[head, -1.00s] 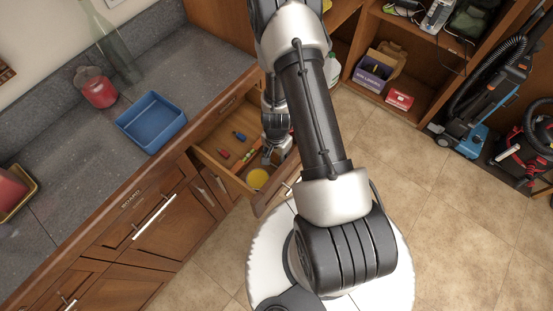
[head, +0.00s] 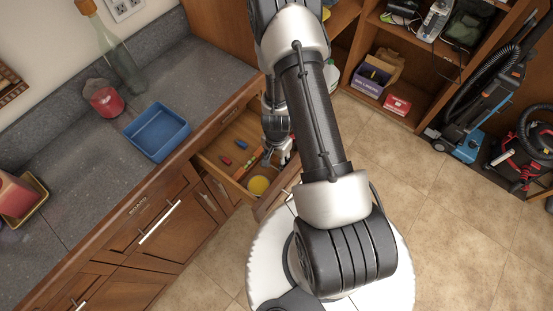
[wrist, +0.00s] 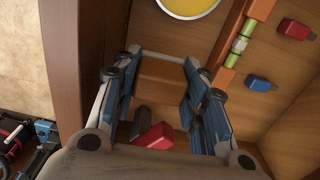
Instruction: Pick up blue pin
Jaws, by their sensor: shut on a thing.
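A small blue pin (head: 241,145) lies in the open drawer, left of my gripper (head: 280,156) in the head view. It also shows in the wrist view (wrist: 260,83), right of the fingers and apart from them. A red pin (wrist: 292,29) lies near it. My gripper (wrist: 158,90) has its blue-grey fingers around a brown, wood-coloured piece (wrist: 160,84); whether this is loose or part of the drawer I cannot tell. Another red piece (wrist: 153,136) shows near the base of the fingers, partly hidden.
A yellow bowl (head: 258,185) sits in the drawer. A wooden strip with green pieces (wrist: 240,44) lies between my fingers and the blue pin. The drawer walls are close around the gripper. A blue tray (head: 157,131) stands on the counter.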

